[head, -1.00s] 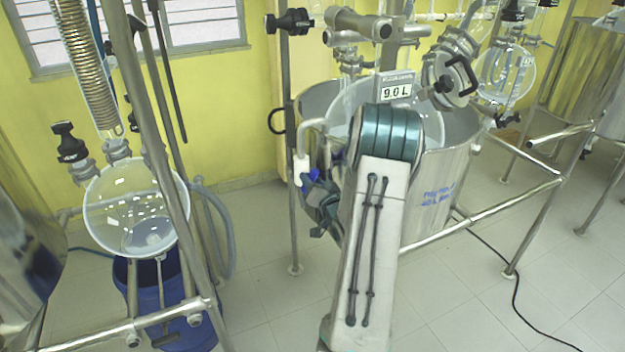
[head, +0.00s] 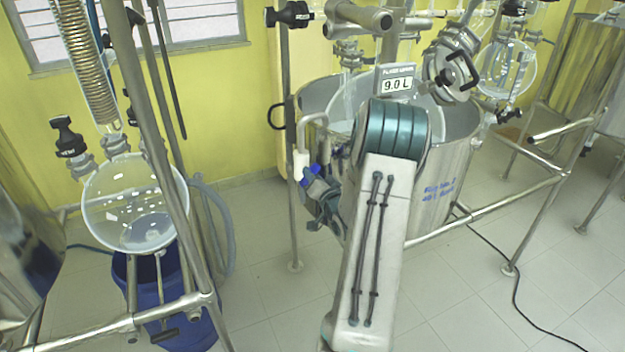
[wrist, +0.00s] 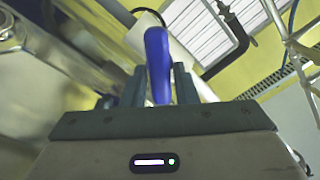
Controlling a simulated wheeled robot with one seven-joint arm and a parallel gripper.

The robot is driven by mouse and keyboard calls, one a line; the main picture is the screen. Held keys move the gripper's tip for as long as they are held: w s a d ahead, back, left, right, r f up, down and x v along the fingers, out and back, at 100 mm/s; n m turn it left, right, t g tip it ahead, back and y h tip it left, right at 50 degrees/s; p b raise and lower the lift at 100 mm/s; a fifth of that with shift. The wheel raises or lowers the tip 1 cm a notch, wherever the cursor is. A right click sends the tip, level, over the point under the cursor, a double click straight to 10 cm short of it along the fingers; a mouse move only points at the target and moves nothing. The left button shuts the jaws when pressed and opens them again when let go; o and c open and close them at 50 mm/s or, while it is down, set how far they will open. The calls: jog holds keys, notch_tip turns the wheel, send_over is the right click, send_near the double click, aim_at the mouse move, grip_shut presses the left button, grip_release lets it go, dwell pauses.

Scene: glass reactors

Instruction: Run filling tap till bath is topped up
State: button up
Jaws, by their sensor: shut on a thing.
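The filling tap is a white body (head: 301,162) with a curved grey spout (head: 313,122) that bends over the rim of the steel bath (head: 449,175). Its blue lever (wrist: 157,62) stands between my gripper's (wrist: 160,88) two fingers in the wrist view, and the fingers are shut on it. In the head view my gripper (head: 312,186) is at the tap, left of the bath, and the lever (head: 311,172) is mostly covered. The water level is hidden by my arm.
A steel post (head: 292,215) stands just left of the tap. A round glass flask (head: 135,207) on a frame is at the left, above a blue bin (head: 190,318). A black cable (head: 516,300) lies on the floor at right.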

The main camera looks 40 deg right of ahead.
jog(key=m, duration=0.4)
jog(key=m+b, duration=0.1)
jog(key=m, duration=0.4)
jog(key=shift+d+f+m, duration=0.2)
jog(key=shift+m, duration=0.1)
dwell(0.5)
jog(key=o, duration=0.9)
jog(key=shift+c, duration=0.2)
jog(key=b+v, duration=0.2)
jog(key=v, duration=1.2)
jog(key=shift+b, duration=0.35)
jog(key=shift+w+a, duration=0.1)
